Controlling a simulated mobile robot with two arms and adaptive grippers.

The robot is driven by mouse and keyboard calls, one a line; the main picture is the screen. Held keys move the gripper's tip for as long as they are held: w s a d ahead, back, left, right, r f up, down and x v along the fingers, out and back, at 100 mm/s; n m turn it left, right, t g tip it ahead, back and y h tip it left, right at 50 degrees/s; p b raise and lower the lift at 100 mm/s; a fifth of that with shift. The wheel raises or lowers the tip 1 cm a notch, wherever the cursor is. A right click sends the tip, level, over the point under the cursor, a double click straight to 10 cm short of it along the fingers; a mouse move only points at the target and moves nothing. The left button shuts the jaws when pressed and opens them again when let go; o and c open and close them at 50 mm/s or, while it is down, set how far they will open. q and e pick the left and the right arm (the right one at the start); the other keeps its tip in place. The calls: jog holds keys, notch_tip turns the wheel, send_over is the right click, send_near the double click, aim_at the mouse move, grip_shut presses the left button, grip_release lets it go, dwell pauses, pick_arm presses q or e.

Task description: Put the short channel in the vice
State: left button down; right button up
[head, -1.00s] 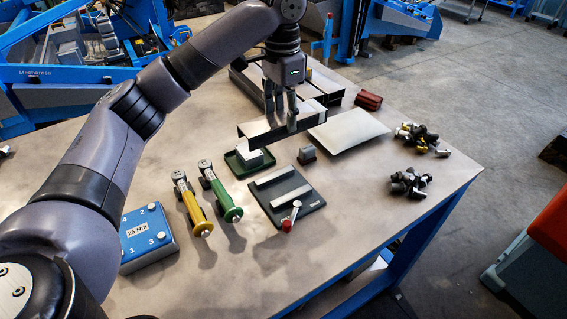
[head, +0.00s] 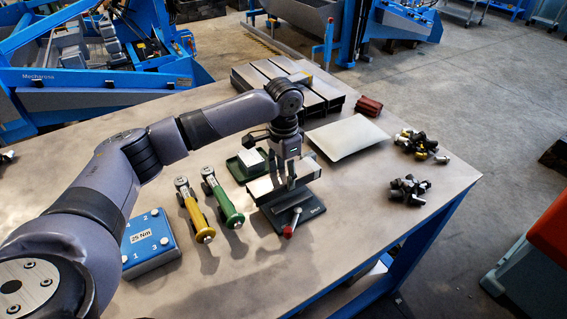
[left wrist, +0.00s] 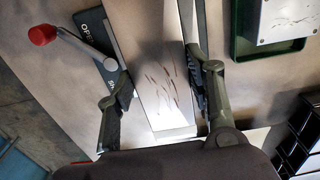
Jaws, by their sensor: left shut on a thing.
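My left gripper (head: 284,182) is shut on the short channel (head: 262,187), a grey metal piece. In the left wrist view the channel (left wrist: 150,60) lies between the two fingers, with dark scratch-like marks on its face. The vice (head: 312,209) is a dark plate with a red-knobbed lever (head: 288,230). The channel is over the vice and hides much of it. I cannot tell whether they touch. In the left wrist view the vice (left wrist: 92,28) shows beside the channel with the word OPEN, and its red knob (left wrist: 42,35) is at upper left. My right gripper is not in view.
A green tray (head: 234,171) with a white block stands just behind the vice. Yellow (head: 195,213) and green (head: 226,205) tools and a blue box (head: 148,245) are to the left. Long channels (head: 315,92), a pale sheet (head: 347,136) and dark part piles (head: 407,189) lie behind and right.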

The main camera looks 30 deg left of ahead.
aim_at(284, 177)
pick_arm(q)
jog(key=shift+f, duration=1.8)
jog(key=c, duration=0.8)
grip_release()
jog(key=shift+s+f, duration=0.1)
jog(key=shift+o, duration=0.2)
notch_tip(284, 177, up, 11)
jog(key=shift+d+f+b, duration=0.1)
jog(key=shift+b, duration=0.95)
jog(key=shift+r, duration=0.65)
